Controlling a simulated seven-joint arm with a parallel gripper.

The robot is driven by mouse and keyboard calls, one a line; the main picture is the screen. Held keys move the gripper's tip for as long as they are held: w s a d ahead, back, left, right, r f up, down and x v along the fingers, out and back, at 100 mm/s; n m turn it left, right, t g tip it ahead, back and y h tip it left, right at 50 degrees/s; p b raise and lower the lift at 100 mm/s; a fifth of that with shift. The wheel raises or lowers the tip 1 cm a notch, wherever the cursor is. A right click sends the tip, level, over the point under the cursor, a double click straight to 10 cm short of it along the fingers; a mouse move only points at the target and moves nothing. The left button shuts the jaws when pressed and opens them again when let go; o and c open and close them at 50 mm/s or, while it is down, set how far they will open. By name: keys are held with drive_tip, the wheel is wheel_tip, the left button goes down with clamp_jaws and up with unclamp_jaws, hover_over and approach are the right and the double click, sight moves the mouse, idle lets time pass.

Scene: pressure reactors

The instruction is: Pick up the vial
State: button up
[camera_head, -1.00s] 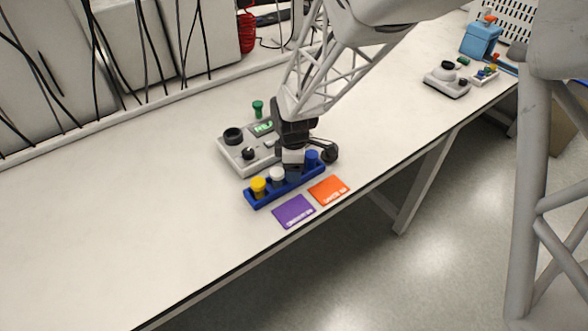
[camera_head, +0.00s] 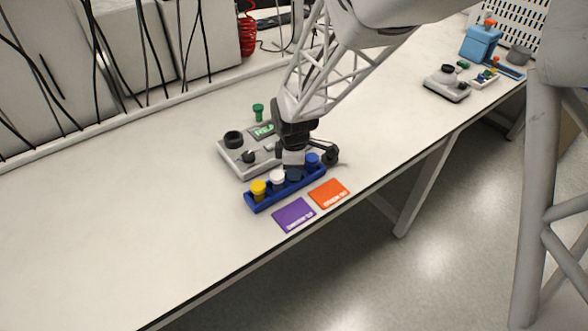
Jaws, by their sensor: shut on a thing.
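A blue rack (camera_head: 259,206) near the front edge of the bench holds upright vials. From left to right I see a yellow-capped vial (camera_head: 259,187), a white-capped vial (camera_head: 277,177), a dark-capped vial (camera_head: 294,174) and a blue-capped vial (camera_head: 312,159). My gripper (camera_head: 294,165) points down at the right half of the rack, at the dark-capped vial, between the white and blue ones. It is shut on a vial, seemingly the dark one. The fingertips are small and partly hidden, so the exact contact is unclear.
A grey device (camera_head: 229,155) with a green display stands right behind the rack. A green vial (camera_head: 258,112) stands behind it. A purple card (camera_head: 293,214) and an orange card (camera_head: 329,193) lie in front. The bench to the left is clear.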

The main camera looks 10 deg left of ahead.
drive_tip(key=shift+r, duration=0.4)
wheel_tip(320, 180, up, 2)
drive_tip(key=shift+r, duration=0.1)
drive_tip(key=s+d, duration=0.3)
drive_tip(key=s, duration=0.4)
drive_tip(key=s+d+r, duration=0.1)
drive_tip(key=s+d, duration=0.3)
drive_tip(key=s, duration=0.3)
drive_tip(key=shift+s+r, duration=0.15)
drive_tip(key=shift+r, duration=0.05)
drive_tip(key=shift+d, duration=0.1)
drive_tip(key=w+a+r, duration=0.1)
drive_tip(key=w+a, duration=0.3)
drive_tip(key=w+a+r, duration=0.1)
drive_tip(key=w+a, duration=0.2)
drive_tip(key=w, duration=0.1)
drive_tip(key=w+a+r, duration=0.2)
drive_tip(key=w+a, duration=0.2)
drive_tip(key=shift+a, duration=0.3)
drive_tip(key=w+a+r, duration=0.2)
drive_tip(key=w+a, duration=0.9)
drive_tip(key=a, duration=0.4)
drive_tip(key=shift+w+a+r, duration=0.2)
drive_tip(key=shift+a+r, duration=0.1)
drive_tip(key=shift+r, duration=0.05)
drive_tip(key=shift+f, duration=0.15)
